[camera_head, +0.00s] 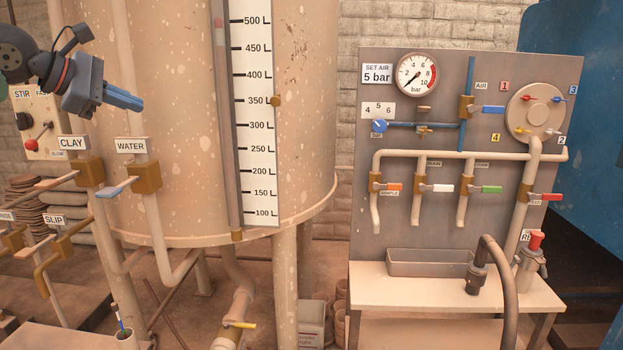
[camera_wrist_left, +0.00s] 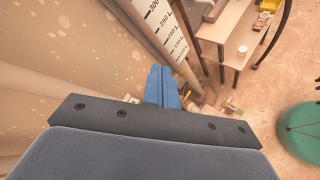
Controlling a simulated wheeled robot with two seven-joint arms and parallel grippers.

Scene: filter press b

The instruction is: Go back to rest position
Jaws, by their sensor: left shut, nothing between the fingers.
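My left gripper (camera_head: 123,98) is at the upper left of the head view, in front of the big tank. Its blue fingers are shut with nothing between them. In the left wrist view the left gripper (camera_wrist_left: 162,86) points down past the tank's level scale, with its fingers together. It looks apart from the stir panel (camera_head: 38,122) at its left and from the water valve handle (camera_head: 117,187) below it. My right gripper is in neither view.
The tank (camera_head: 180,120) with its litre scale (camera_head: 252,110) fills the middle left. Clay (camera_head: 57,181) and slip (camera_head: 75,228) valves stand at the left. A valve panel with a gauge (camera_head: 416,75) stands over a bench (camera_head: 440,290) at the right. A green round object (camera_wrist_left: 300,131) is below.

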